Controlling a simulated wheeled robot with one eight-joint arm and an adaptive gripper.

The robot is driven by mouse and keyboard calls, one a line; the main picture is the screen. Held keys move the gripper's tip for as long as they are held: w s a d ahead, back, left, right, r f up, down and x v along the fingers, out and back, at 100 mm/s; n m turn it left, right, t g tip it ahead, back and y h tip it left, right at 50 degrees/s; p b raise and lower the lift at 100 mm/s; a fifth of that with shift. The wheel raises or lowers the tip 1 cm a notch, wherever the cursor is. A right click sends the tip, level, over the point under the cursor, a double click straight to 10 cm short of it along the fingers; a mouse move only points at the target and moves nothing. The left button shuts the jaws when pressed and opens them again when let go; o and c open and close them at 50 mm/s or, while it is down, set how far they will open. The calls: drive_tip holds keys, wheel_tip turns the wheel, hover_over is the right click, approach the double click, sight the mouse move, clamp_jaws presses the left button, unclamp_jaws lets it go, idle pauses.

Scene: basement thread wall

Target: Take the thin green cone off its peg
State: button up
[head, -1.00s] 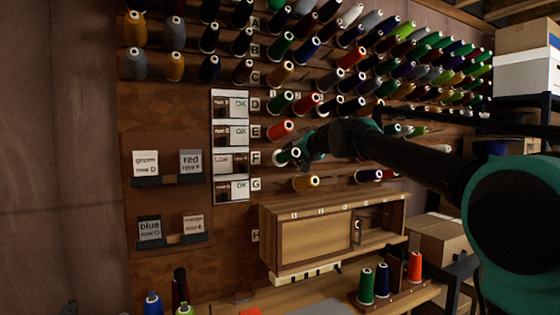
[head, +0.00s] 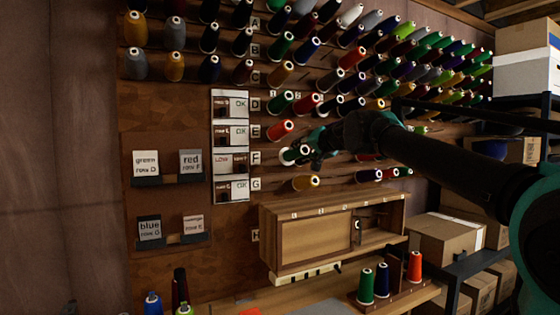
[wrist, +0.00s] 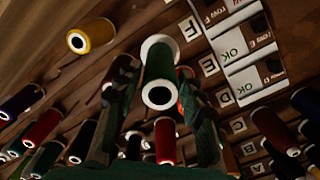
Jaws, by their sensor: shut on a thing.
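The green cone (wrist: 160,68) is between my two fingers in the wrist view, with its dark-holed white tip facing the camera and a white rim at its far end. In the head view the cone (head: 289,155) shows at row F of the thread wall, partly covered by my gripper (head: 306,152). My gripper also shows in the wrist view (wrist: 160,110), shut on the cone from both sides. The peg is hidden, so I cannot tell how far along it the cone sits.
A red cone (head: 280,129) sits just above and a yellow cone (head: 305,183) just below. Label cards (head: 231,145) stand close on the left. A wooden cabinet (head: 318,243) juts out underneath. Dense rows of cones fill the upper right.

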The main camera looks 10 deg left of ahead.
drive_tip(key=shift+s+d+r, duration=0.55)
drive_tip(key=shift+s+r, duration=0.15)
drive_tip(key=shift+s, duration=0.1)
drive_tip(key=shift+s+d+r, duration=0.5)
drive_tip(key=shift+s+r, duration=0.2)
drive_tip(key=shift+s, duration=0.1)
